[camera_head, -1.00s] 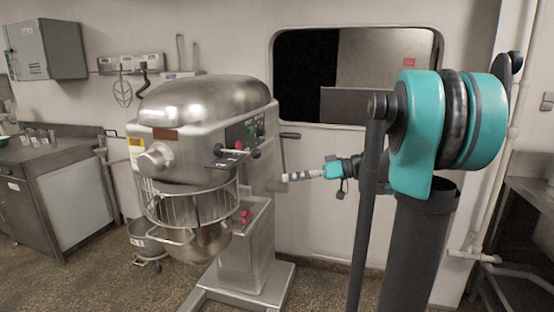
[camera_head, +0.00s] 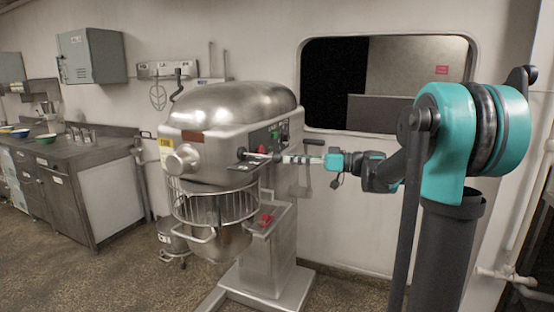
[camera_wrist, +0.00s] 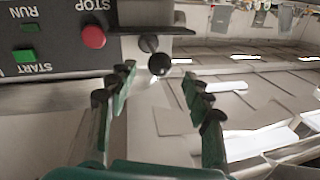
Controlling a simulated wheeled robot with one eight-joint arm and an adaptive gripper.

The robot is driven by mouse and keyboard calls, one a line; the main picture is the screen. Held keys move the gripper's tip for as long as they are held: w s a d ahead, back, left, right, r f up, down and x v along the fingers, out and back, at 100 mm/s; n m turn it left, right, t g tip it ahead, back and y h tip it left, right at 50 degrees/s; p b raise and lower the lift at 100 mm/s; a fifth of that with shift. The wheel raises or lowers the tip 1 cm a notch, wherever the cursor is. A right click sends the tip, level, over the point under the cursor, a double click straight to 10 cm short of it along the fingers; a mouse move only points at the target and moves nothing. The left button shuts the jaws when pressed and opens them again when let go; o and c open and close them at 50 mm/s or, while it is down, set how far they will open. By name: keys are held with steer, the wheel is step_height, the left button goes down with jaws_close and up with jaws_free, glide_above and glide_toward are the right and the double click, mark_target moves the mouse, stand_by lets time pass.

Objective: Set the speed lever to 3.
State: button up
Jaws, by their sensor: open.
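The speed lever shows in the wrist view as a dark rod with a black ball knob (camera_wrist: 159,65) on its end, beside the control panel (camera_wrist: 55,40). My gripper (camera_wrist: 158,80) is open, with one finger on each side in the picture and the knob seen between the fingertips. I cannot tell how deep the knob sits between them. The lever's number marks cannot be read.
The panel has a red stop button (camera_wrist: 93,37) and a green start button (camera_wrist: 24,56) close to my fingers. A wire bowl guard (camera_head: 215,203) and a bowl are below the mixer head. A counter (camera_head: 70,170) stands far left. Open floor lies in front.

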mark_target(276, 158)
steer(key=a, duration=0.4)
steer(key=w+a, duration=0.1)
steer(key=shift+a, duration=0.4)
steer(key=shift+c, duration=0.2)
